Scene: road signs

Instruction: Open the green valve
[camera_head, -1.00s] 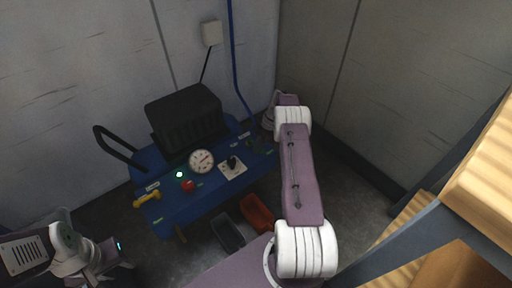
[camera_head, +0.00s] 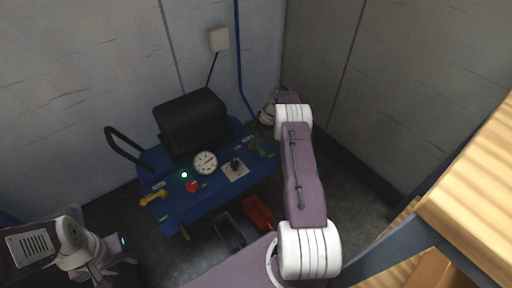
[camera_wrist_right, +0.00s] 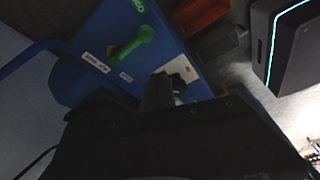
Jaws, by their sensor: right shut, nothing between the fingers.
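The green valve (camera_wrist_right: 132,45) has a green lever handle and sits on the blue panel of a cart, upper middle in the right wrist view. In the head view only a small green part of it (camera_head: 262,153) shows, at the panel's right end. My right gripper (camera_wrist_right: 158,92) is shut and empty, a dark shape below the green handle in the right wrist view, apart from it. In the head view its arm reaches to the cart's right end, and the fingers are hard to make out. My left gripper (camera_head: 103,268) is at the lower left, away from the cart; its fingers are unclear.
The blue cart (camera_head: 213,200) carries a gauge (camera_head: 205,162), a red button (camera_head: 193,186), a yellow handle (camera_head: 153,197), a black knob (camera_head: 236,165) and a black box (camera_head: 192,122). Red (camera_head: 258,213) and dark (camera_head: 229,232) bins are in front. Wooden shelving (camera_head: 470,195) is at right.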

